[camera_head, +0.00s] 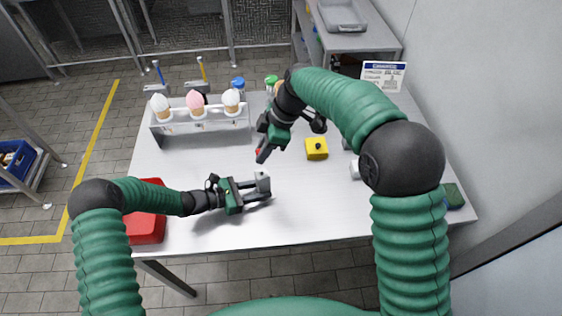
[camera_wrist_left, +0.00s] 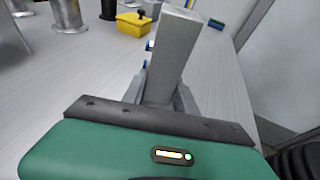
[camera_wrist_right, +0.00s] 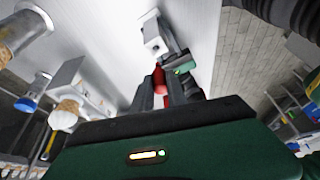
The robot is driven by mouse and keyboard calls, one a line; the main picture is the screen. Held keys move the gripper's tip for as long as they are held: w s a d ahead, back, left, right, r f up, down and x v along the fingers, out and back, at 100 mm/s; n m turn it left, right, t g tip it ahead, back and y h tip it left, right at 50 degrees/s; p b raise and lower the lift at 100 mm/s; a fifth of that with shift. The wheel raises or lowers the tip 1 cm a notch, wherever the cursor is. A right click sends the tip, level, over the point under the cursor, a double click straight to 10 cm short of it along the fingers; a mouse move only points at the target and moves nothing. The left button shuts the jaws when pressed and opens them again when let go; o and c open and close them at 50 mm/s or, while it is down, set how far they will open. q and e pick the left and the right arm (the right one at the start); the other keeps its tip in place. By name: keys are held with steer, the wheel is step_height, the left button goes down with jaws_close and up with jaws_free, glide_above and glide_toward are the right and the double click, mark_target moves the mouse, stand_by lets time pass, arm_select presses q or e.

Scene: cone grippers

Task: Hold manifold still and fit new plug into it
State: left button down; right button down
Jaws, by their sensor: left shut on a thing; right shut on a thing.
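The manifold is a grey block (camera_head: 262,180). My left gripper (camera_head: 258,189) is shut on it above the table's front middle. In the left wrist view the block (camera_wrist_left: 175,50) stands up between the fingers, with small blue parts on its left side. My right gripper (camera_head: 263,152) is shut on a small red plug (camera_wrist_right: 159,80), which shows between its fingers in the right wrist view. The plug is just above and behind the manifold in the head view. In the right wrist view the manifold (camera_wrist_right: 154,36) shows a dark hole in its face. The plug appears apart from it.
A white rack (camera_head: 200,122) with several cones stands at the back left. A yellow box (camera_head: 317,150) with a black knob sits right of my right gripper. A red bin (camera_head: 148,228) is at the left edge. A green block (camera_head: 454,196) lies far right. The front middle of the table is clear.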

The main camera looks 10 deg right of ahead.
mark_target(260, 174)
steer(key=shift+r, duration=0.1)
stand_by(0.3)
steer(key=shift+f, duration=2)
steer(key=shift+f, duration=1.55)
steer(key=c, duration=1.3)
jaws_free()
steer(key=shift+o, duration=0.2)
steer(key=v, duration=1.2)
